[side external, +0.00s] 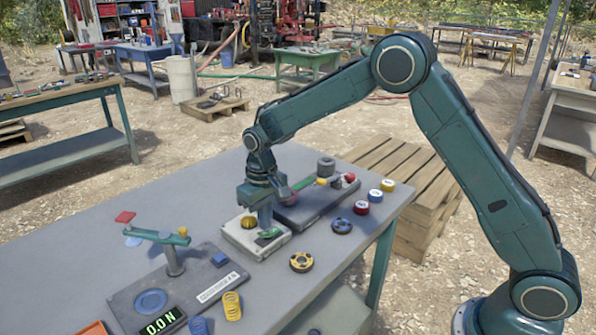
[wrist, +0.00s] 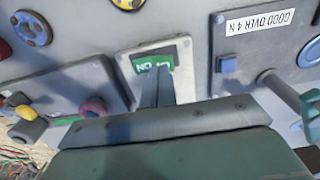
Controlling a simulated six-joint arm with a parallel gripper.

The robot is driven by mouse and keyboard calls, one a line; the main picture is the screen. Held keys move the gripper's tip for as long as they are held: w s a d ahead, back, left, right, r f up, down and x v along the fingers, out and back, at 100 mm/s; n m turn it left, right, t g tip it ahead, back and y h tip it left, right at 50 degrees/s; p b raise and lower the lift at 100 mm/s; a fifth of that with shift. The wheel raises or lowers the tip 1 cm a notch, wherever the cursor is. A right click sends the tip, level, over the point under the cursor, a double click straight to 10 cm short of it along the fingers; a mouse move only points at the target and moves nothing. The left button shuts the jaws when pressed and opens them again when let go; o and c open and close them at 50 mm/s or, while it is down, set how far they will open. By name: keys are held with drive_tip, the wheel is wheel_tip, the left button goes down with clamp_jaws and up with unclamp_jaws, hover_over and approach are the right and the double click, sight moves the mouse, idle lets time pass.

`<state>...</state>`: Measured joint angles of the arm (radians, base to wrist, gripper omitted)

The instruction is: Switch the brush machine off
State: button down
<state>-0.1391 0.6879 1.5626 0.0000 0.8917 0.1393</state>
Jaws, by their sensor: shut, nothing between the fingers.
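A pale switch box (side external: 243,242) sits on the grey table beneath my gripper. It has a yellow round part (side external: 249,222) and a green patch (side external: 270,233) on top. In the wrist view the pale box (wrist: 128,70) shows a green face with white "ON" lettering (wrist: 147,66). My gripper (side external: 266,228) points down with its fingers shut and empty, right at the green face; the fingers (wrist: 155,88) hide part of it. I cannot tell whether they touch it. A dark machine base (side external: 317,204) stands just behind, carrying a grey roller (side external: 326,166) and red and yellow parts.
At the front left is a plate (side external: 208,285) with a post, a green lever and a digital readout (side external: 162,322). Springs (side external: 232,306) and several colored round pieces (side external: 302,262) lie on the table (side external: 75,277). The left and back table areas are mostly clear.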

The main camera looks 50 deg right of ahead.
sight(267, 234)
drive_tip(key=shift+f, duration=0.9)
idle(0.8)
drive_tip(key=shift+r, duration=3.55)
drive_tip(key=shift+r, duration=0.1)
